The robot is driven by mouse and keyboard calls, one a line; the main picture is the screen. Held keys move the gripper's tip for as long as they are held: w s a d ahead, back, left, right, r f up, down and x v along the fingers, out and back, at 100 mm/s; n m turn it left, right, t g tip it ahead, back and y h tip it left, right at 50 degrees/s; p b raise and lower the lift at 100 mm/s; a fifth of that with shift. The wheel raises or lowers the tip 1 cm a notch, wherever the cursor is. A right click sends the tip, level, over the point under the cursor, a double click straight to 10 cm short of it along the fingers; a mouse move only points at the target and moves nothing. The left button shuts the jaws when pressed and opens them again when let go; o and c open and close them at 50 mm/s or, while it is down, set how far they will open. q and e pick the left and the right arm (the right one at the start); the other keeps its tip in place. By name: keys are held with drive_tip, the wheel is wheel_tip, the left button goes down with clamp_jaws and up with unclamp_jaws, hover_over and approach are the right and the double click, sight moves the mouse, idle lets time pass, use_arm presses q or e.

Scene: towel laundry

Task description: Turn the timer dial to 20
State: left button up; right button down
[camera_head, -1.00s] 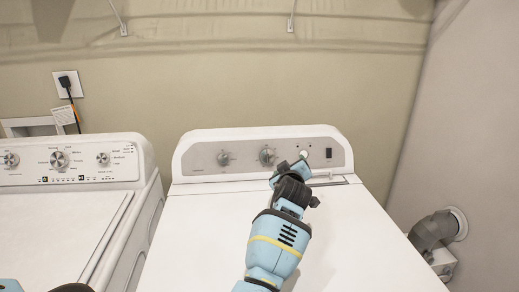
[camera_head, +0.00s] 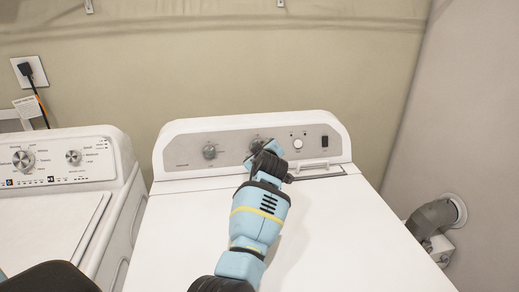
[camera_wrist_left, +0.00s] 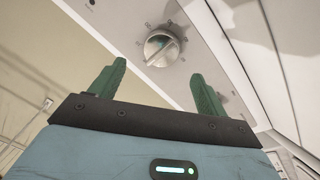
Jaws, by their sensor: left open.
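The dryer's control panel (camera_head: 233,154) carries a round grey left dial (camera_head: 209,152) and a middle dial (camera_head: 257,144). The middle dial is partly hidden by my left gripper (camera_head: 268,149). In the left wrist view, a round silver dial (camera_wrist_left: 161,48) with a raised grip bar and printed marks around it lies ahead of the gap between the two green fingers (camera_wrist_left: 157,71). It appears to be the middle dial. The fingers are open and empty, apart from the dial. My right gripper is not in view.
A white button (camera_head: 298,144) and a black switch (camera_head: 325,142) sit right of the middle dial. The white dryer top (camera_head: 340,225) is clear. A washer (camera_head: 50,215) stands at left. A grey vent duct (camera_head: 432,218) is by the right wall.

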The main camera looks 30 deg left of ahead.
use_arm(q)
drive_tip(key=b+x, duration=0.1)
drive_tip(key=x, duration=0.1)
drive_tip(key=f+b+x, duration=0.1)
drive_tip(key=x, duration=0.2)
drive_tip(key=shift+s, duration=0.1)
drive_tip(key=shift+w+a+r+b, duration=0.1)
drive_tip(key=shift+w+a+b, duration=0.2)
drive_tip(key=shift+w+b, duration=0.25)
drive_tip(key=shift+r, duration=0.1)
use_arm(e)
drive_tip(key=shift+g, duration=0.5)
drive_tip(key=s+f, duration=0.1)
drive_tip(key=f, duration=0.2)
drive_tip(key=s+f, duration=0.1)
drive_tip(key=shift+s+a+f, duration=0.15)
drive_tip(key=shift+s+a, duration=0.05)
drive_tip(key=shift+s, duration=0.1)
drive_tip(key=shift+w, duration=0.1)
use_arm(q)
drive_tip(key=shift+c, duration=0.6)
drive_tip(key=c, duration=0.9)
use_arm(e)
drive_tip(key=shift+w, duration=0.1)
